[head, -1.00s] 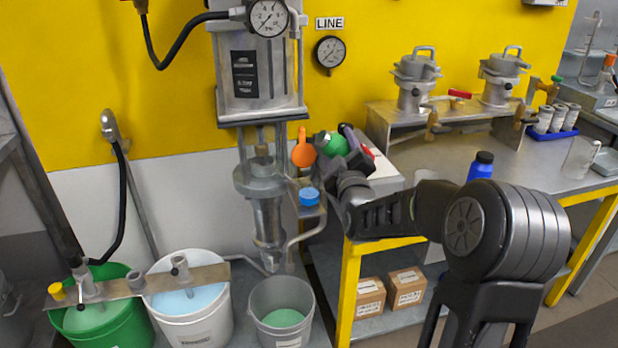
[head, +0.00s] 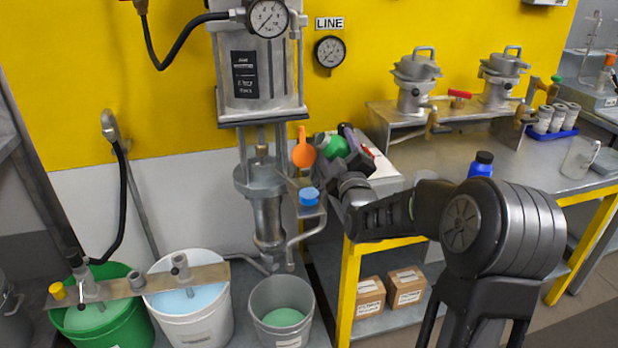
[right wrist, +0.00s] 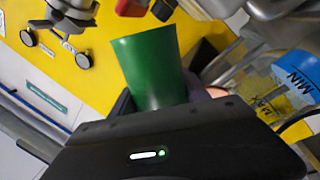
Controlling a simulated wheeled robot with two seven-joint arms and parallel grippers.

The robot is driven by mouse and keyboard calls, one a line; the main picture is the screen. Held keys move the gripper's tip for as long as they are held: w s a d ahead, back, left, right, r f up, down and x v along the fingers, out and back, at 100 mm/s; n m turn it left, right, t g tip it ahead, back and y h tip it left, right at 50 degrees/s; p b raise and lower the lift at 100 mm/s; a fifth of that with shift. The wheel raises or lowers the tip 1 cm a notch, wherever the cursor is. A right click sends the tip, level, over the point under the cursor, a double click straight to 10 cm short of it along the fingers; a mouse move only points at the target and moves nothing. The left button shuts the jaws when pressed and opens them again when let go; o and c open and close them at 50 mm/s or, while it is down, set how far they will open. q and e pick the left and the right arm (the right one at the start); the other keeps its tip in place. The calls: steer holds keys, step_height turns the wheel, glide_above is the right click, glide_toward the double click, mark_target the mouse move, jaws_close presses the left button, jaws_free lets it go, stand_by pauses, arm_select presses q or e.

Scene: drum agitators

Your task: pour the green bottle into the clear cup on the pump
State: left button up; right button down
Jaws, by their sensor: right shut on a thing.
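The green bottle (head: 334,146) is in my right gripper (head: 352,158), beside the pump (head: 262,175) in the head view. In the right wrist view the bottle (right wrist: 153,65) sticks out past the gripper body (right wrist: 160,140), which hides its held end. In the head view a blue part (head: 309,196) shows at the pump's side, below and left of the bottle; the cup's clear wall is hard to make out. My left gripper is not in view.
An orange bulb-shaped thing (head: 303,152) is close to the left of the bottle. A bench (head: 450,165) with metal pots and a blue bottle (head: 481,165) stands at right. Green (head: 135,315), white (head: 222,315) and grey buckets (head: 307,310) stand below.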

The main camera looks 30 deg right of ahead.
steer(key=shift+d+f+n+p, duration=0.1)
steer(key=shift+n+p, duration=0.25)
steer(key=shift+n, duration=0.3)
steer(key=shift+d+f+n+p, duration=0.1)
steer(key=shift+n+p, duration=0.2)
steer(key=shift+n, duration=0.35)
stand_by(1.8)
steer(key=shift+s+r+n+t+y+p, duration=0.1)
steer(key=shift+r+n+t+y+p, duration=0.4)
steer(key=shift+n+p, duration=0.6)
stand_by(1.4)
steer(key=shift+a+f+n+b, duration=0.25)
steer(key=shift+f+n+b, duration=0.35)
steer(key=shift+b, duration=0.4)
stand_by(1.4)
